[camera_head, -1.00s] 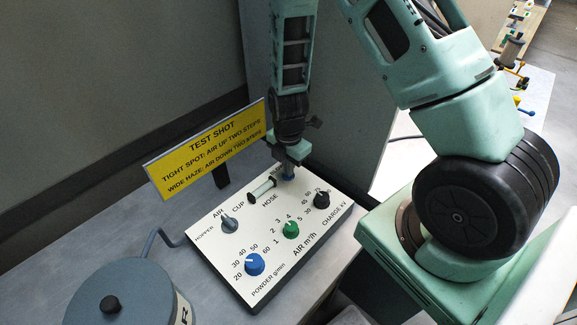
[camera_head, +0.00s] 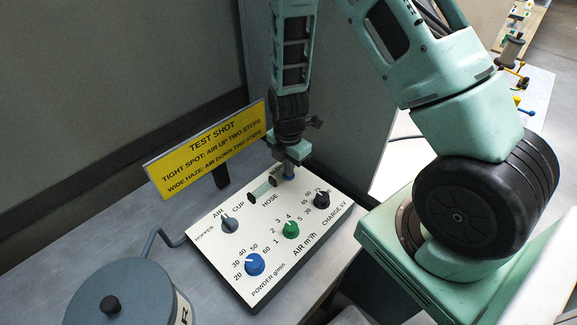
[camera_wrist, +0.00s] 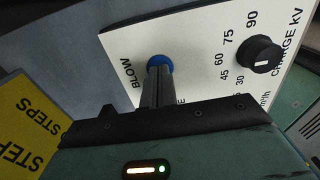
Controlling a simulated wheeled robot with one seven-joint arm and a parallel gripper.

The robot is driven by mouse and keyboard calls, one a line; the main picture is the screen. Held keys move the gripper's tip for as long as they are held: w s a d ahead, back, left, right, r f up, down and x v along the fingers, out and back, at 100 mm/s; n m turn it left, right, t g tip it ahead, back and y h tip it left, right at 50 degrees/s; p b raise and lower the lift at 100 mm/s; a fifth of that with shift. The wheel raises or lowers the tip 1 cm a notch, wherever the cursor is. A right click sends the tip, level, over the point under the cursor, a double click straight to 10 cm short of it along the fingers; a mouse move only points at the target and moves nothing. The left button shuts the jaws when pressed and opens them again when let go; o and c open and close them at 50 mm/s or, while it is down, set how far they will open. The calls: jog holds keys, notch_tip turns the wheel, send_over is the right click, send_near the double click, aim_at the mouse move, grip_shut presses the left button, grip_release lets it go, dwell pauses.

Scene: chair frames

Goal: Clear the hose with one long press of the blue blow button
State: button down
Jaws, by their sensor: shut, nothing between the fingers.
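The blue blow button (camera_wrist: 160,62) sits by the BLOW label on the white control panel (camera_head: 244,287). It shows as a small blue patch under my gripper in the head view (camera_head: 289,177). My gripper (camera_wrist: 158,72) is shut and empty, pointing down at the button. Its fingertips overlap the button and hide most of it; they look in contact, but I cannot tell how far it is pushed in. The hose sight tube (camera_head: 263,188) lies left of the button and looks greenish.
Nearby on the panel are a black charge knob (camera_head: 321,199), a green air knob (camera_head: 291,229), a blue powder knob (camera_head: 254,264) and a grey air selector (camera_head: 230,223). A yellow sign (camera_head: 207,148) stands behind. A lidded grey hopper (camera_head: 130,295) is at front left.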

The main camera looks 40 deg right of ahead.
dwell(0.3)
notch_tip(320, 180, up, 6)
jog(key=p, duration=0.4)
jog(key=shift+f, duration=0.3)
dwell(0.5)
jog(key=s+a+r+m+y+b, duration=0.1)
jog(key=s+a+r+m+b, duration=0.3)
jog(key=a, duration=0.4)
jog(key=s+a+r+m+b, duration=0.3)
jog(key=s+a+r+m, duration=0.1)
jog(key=s+a+r, duration=0.4)
jog(key=s+a+r+m+b, duration=0.1)
jog(key=s+m, duration=0.3)
jog(key=s, duration=0.5)
jog(key=shift+a+r+b, duration=0.25)
jog(key=shift+a+b, duration=0.3)
jog(key=shift+a, duration=0.15)
